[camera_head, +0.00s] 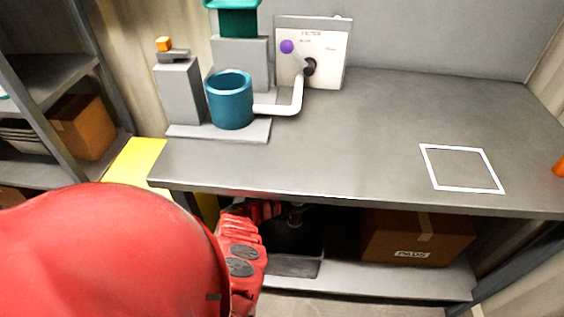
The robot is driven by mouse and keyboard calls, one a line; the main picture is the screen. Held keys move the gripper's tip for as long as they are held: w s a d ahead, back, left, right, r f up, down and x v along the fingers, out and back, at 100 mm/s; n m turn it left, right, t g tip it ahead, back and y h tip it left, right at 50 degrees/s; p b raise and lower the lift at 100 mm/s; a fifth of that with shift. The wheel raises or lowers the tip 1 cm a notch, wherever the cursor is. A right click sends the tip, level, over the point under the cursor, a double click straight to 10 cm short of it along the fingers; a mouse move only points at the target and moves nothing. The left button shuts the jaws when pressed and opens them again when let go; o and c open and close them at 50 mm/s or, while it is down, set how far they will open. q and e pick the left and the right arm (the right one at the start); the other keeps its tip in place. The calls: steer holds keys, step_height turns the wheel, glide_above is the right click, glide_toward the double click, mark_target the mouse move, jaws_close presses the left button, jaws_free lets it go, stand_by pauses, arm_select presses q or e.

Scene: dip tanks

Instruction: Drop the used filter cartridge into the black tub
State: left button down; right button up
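The black tub (293,267) stands on the low shelf under the bench, in shadow. My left arm comes in from the left, and its red wrist reaches under the bench edge. My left gripper (293,212) is at the tub, dark against dark, and its fingers are too hard to make out to tell open from shut. I cannot make out a used filter cartridge; any in the gripper or tub is hidden in the dark. The blue open-topped filter housing (230,101) stands on the bench, with its inside partly visible. My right gripper is out of view.
A teal lid (238,18) sits on a grey block behind the housing. A white filter panel (314,50) has a purple knob and a black knob. A white square outline (461,168) marks bare bench. A pads box (416,238) stands right of the tub.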

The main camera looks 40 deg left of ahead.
arm_select(q)
step_height(320, 180, down, 12)
steer(key=d+b, duration=0.2)
steer(key=b, duration=0.8)
steer(key=shift+s+d+m+h, duration=0.2)
steer(key=shift+s+m+h, duration=0.05)
steer(key=shift+m+h, duration=0.15)
jaws_free()
steer(key=shift+r, duration=0.1)
steer(key=shift+r, duration=0.1)
